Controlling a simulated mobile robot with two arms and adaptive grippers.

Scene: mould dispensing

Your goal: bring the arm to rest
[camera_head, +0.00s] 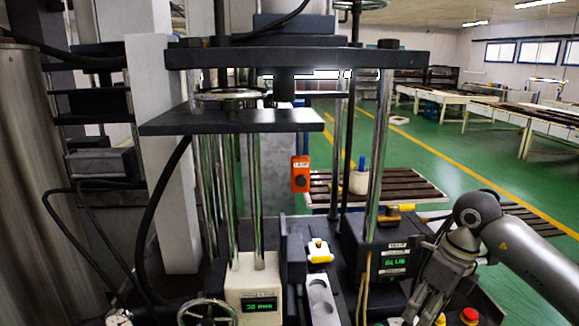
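My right arm comes in from the right edge, and its gripper (424,306) points down and to the left at the lower right. It is beside the dark box with a green "GLUB" display (395,262). The fingers are small and dark against a dark background, so I cannot tell how far apart they are. I see nothing held in them. My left gripper is not in view.
A tall press (290,57) with steel columns fills the middle. A white unit reading "30 mm" (258,305), a grey block with round hollows (321,300) and a red button (469,315) stand low in front. Green floor (440,150) lies behind.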

